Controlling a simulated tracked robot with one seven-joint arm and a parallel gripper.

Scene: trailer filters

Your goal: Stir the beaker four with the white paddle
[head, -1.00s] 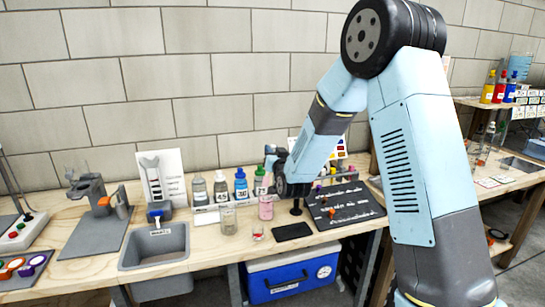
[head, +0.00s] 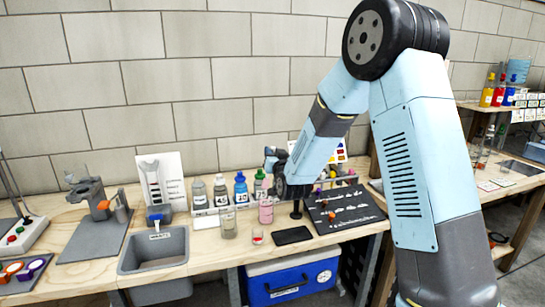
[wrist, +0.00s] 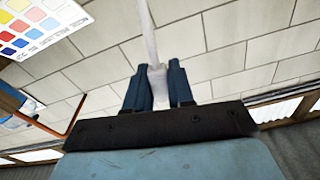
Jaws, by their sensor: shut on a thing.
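My gripper (wrist: 157,80) is shut on the white paddle (wrist: 149,30) in the wrist view. The paddle's pale shaft runs from between the two blue fingers to the top edge of the picture. In the head view my gripper is above the back of the bench, largely hidden by my wrist, and I cannot make out the paddle there. Below it stands a vessel with pink contents (head: 266,212). A clear vessel (head: 228,223) stands left of it and a small cup (head: 258,237) in front. I cannot read which one is beaker four.
Capped bottles (head: 220,190) stand in a row behind the vessels. A grey sink (head: 153,250) lies left, a dark board (head: 343,208) right, and a black pad (head: 292,236) in front. A colour chart (wrist: 35,25) shows in the wrist view.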

